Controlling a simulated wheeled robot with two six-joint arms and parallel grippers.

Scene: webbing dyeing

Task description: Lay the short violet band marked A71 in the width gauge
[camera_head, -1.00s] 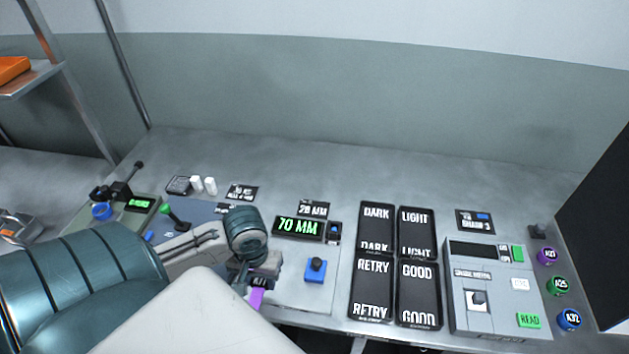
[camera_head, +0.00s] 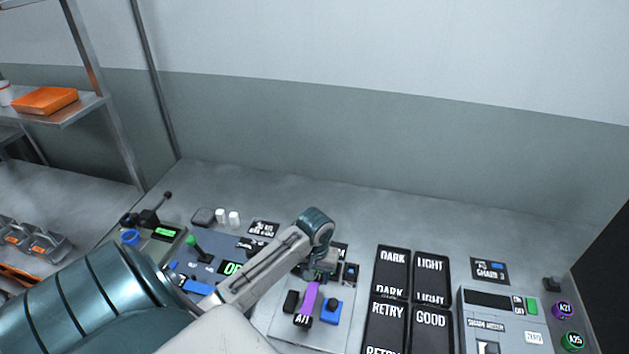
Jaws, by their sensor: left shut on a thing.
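The short violet band (camera_head: 309,297) has a dark tag at its lower end, probably A71. My left gripper (camera_head: 319,272) is shut on its upper end, and the band hangs down toward me. The band shows over the width gauge (camera_head: 278,322), between a black block (camera_head: 291,302) and a blue slider with a dark knob (camera_head: 331,312). I cannot tell whether it touches the gauge bed. My left arm and gripper hide the gauge's display. My right gripper is not in view.
Black trays marked DARK (camera_head: 392,272), LIGHT (camera_head: 430,278), RETRY (camera_head: 385,330) and GOOD (camera_head: 430,330) lie to the right. A shade meter (camera_head: 503,320) and violet and green rolls (camera_head: 562,310) stand beyond. A lever device (camera_head: 165,233) is at left.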

